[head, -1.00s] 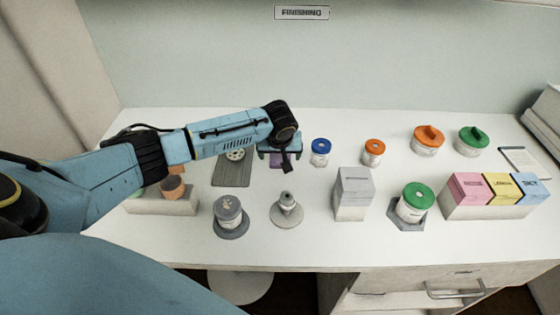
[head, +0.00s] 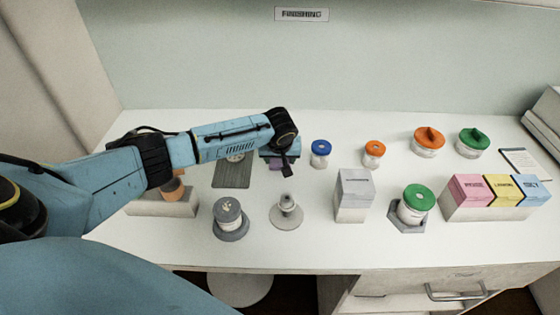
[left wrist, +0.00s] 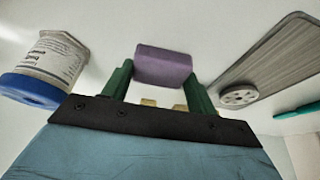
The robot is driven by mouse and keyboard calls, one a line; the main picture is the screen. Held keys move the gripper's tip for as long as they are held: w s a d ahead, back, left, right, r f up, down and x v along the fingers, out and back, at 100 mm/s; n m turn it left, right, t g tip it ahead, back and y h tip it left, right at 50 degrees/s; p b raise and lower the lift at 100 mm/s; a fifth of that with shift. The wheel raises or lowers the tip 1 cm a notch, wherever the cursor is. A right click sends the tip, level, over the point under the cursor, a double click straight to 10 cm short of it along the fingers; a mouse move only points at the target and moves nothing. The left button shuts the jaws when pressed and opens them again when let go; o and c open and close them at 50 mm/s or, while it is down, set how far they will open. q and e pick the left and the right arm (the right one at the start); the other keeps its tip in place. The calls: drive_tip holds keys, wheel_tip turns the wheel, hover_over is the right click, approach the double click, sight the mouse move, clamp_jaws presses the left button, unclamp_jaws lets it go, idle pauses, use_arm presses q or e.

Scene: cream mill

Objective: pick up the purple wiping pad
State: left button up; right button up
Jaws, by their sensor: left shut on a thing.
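The purple wiping pad (left wrist: 163,66) sits between the green fingertips of my left gripper (left wrist: 158,82) in the left wrist view. The gripper is shut on it, with a finger at each side. In the head view, my left gripper (head: 279,156) is over the back left of the white table, and the wrist hides most of the pad. Whether the pad touches the table or is just above it I cannot tell. My right gripper is not in view.
A blue-lidded jar (head: 321,152) stands close to the right of the gripper. A grey board (head: 232,175) with a round disc lies close to the left. A grey cone-shaped thing on a round base (head: 287,212) stands in front. Orange-lidded and green-lidded jars are farther right.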

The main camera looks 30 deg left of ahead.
sight(280, 161)
use_arm(q)
wheel_tip(280, 161, up, 10)
idle(0.5)
